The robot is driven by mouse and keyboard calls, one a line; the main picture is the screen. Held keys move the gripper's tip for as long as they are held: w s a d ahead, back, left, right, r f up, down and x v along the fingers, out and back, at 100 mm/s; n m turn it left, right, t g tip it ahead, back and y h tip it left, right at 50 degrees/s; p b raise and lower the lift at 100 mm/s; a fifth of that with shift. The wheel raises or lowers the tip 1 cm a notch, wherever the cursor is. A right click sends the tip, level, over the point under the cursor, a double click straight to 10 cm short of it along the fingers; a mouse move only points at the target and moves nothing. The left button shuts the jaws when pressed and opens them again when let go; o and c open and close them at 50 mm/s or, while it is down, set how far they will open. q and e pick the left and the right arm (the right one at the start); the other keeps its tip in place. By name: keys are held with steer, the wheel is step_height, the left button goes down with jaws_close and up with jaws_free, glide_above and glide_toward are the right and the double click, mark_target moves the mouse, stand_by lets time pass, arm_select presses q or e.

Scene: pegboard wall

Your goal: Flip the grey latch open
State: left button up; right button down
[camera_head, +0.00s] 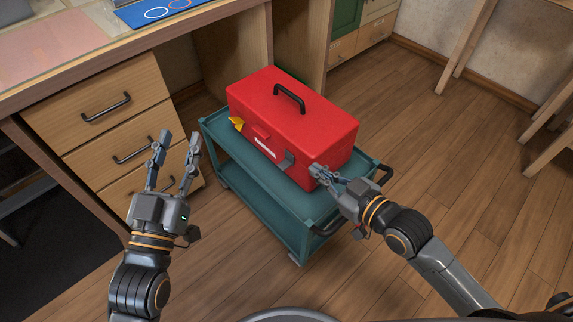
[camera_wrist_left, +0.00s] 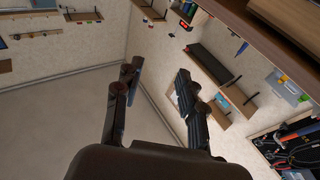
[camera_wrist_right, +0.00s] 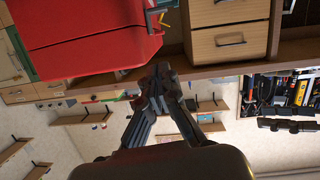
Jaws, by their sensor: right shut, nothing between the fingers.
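A red toolbox (camera_head: 305,120) with a black top handle sits on a teal cart. The grey latch (camera_head: 286,160) is on the right part of its front face; it also shows in the right wrist view (camera_wrist_right: 153,22). I cannot tell whether it is fastened. A yellow latch (camera_head: 237,123) sticks out at the left end of the front. My right gripper (camera_head: 319,173) is shut and empty by the toolbox's front right corner, right of the grey latch and apart from it. My left gripper (camera_head: 178,140) is open and empty, left of the cart and away from the toolbox.
The teal cart (camera_head: 265,195) has a dark handle at its right end. A wooden desk with drawers (camera_head: 105,105) stands at the left, close to my left gripper. Open wooden floor (camera_head: 460,150) lies to the right.

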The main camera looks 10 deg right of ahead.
arm_select(q)
steer(key=shift+s+a+r+t+h, duration=0.1)
steer(key=shift+r+t+h, duration=0.1)
steer(key=shift+r+t, duration=0.35)
steer(key=shift+s+d+r+t+h, duration=0.15)
steer(key=shift+r+t+h, duration=0.1)
steer(key=shift+r, duration=0.45)
steer(key=shift+s+a+r+t+h, duration=0.15)
steer(key=shift+r+t, duration=0.25)
steer(key=shift+r, duration=0.25)
arm_select(e)
steer(key=shift+s+a+r+m+g+y, duration=0.1)
steer(key=shift+s+r+m+g+y, duration=0.05)
steer(key=shift+s+m+g+y, duration=0.2)
arm_select(q)
steer(key=shift+b, duration=0.3)
